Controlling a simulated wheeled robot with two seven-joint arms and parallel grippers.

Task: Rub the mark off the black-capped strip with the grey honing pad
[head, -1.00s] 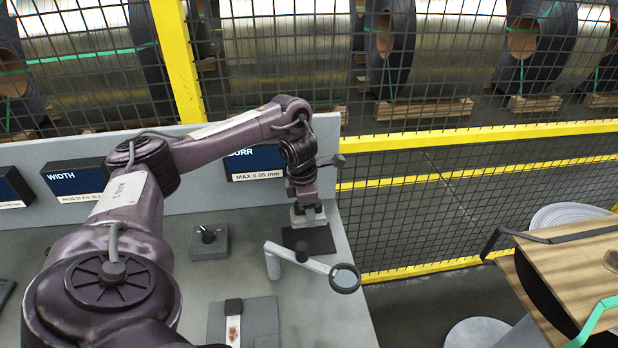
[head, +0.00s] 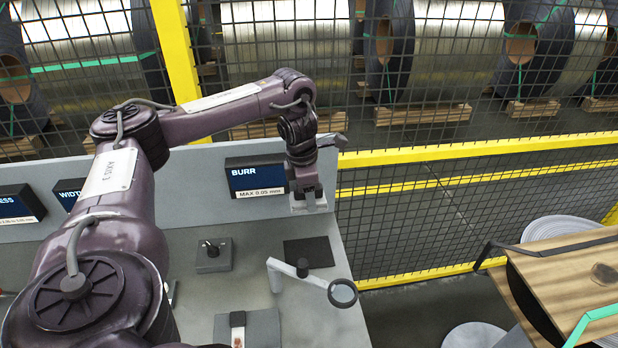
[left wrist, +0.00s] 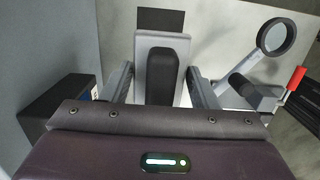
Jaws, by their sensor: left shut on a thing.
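My left gripper (head: 307,194) is shut on a light grey block, the grey honing pad (head: 311,207), and holds it up in front of the burr sign. In the left wrist view the pad (left wrist: 143,50) shows as a pale plate with a dark grip on it, between the fingers (left wrist: 163,82). The black-capped strip (head: 238,335) lies on a grey plate (head: 265,328) at the bottom of the head view. Its black cap (head: 237,319) faces away from me. A reddish mark shows at the picture's lower edge, mostly cut off. My right gripper is not in view.
A dark mat (head: 307,252) lies bare below the gripper. A magnifier on an arm (head: 342,293) stands between mat and plate, to the right. A small grey block with a knob (head: 213,254) stands left. Sign boxes line the back panel; a yellow-framed fence (head: 450,150) stands behind.

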